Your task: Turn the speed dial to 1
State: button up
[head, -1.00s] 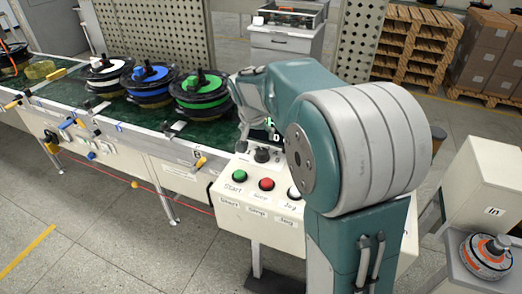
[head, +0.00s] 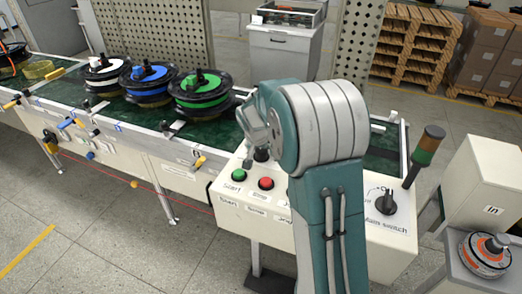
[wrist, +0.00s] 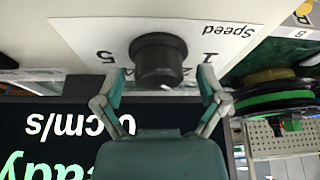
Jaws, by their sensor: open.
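The black speed dial (wrist: 158,60) stands on a white panel marked "Speed" (wrist: 229,31) in the wrist view, which shows it upside down. A "1" is printed to the right of the dial and a "5" to the left. A small white mark shows on the dial's lower edge. My gripper (wrist: 160,76) is open, with one finger on each side of the dial; small gaps seem to remain, and contact cannot be told. In the head view the dial (head: 261,154) is partly hidden under my gripper (head: 256,133).
A dark display (wrist: 75,135) reads "0 cm/s" beside the dial. The green start button (head: 238,175) and red button (head: 266,184) sit in front. A main switch (head: 386,203) and signal light (head: 427,150) stand right. Wound hubs (head: 201,93) line the conveyor.

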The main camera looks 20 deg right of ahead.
jog(key=c, duration=1.1)
jog(key=shift+c, duration=0.2)
jog(key=shift+n, duration=0.3)
jog(key=n+y, duration=0.1)
jog(key=n, duration=0.2)
jog(key=shift+n+t+y, duration=0.3)
jog(key=shift+n+t, duration=0.1)
jog(key=shift+n+y, duration=0.6)
jog(key=shift+n, duration=1.1)
jog(key=shift+s, duration=0.1)
jog(key=o, duration=1.1)
jog(key=shift+f, duration=0.1)
jog(key=shift+o, duration=0.2)
jog(key=shift+r, duration=0.2)
